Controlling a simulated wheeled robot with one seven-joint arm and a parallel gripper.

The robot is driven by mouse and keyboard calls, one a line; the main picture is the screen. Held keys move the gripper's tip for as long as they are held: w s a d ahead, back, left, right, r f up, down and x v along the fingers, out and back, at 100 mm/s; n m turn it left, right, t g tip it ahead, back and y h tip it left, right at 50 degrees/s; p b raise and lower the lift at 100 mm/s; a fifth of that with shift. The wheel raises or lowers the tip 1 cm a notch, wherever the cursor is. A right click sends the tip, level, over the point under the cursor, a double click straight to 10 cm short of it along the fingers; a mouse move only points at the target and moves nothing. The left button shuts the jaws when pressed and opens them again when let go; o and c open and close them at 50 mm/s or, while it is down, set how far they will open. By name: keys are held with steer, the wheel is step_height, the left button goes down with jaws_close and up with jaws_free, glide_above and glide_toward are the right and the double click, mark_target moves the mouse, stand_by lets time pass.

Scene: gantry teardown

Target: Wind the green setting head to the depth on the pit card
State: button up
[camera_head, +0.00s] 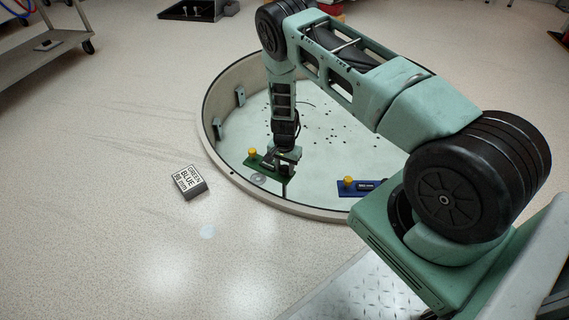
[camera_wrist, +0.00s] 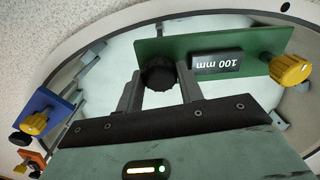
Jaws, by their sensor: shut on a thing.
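The green setting head (camera_head: 262,171) lies inside the round pit, near its front left rim. In the wrist view the green plate (camera_wrist: 228,42) carries a black readout (camera_wrist: 217,64) that appears to read 100 mm, and a yellow knob (camera_wrist: 290,68) on its right end. My gripper (camera_wrist: 160,88) is shut on the black knob (camera_wrist: 158,74) at the plate's other end; in the head view my gripper (camera_head: 287,160) points down over the plate. The pit card (camera_head: 189,181) lies on the floor left of the pit; its lines appear to read GREEN, BLUE, 90 mm.
A blue setting head (camera_head: 365,187) with a yellow knob sits right of the green one, and also shows in the wrist view (camera_wrist: 42,110). An orange unit (camera_wrist: 35,158) sits beyond it. The raised pit rim (camera_head: 222,171) curves close around my gripper. Open floor lies left.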

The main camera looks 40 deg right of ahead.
mark_target(285, 168)
steer(key=m+p, duration=0.1)
steer(key=m, duration=0.5)
steer(key=shift+r+p, duration=0.1)
steer(key=shift+p, duration=0.25)
steer(key=m, duration=0.6)
steer(key=shift+p, duration=0.3)
steer(key=o, duration=1)
step_height(285, 168, up, 17)
steer(key=p, duration=0.6)
steer(key=shift+r, duration=0.15)
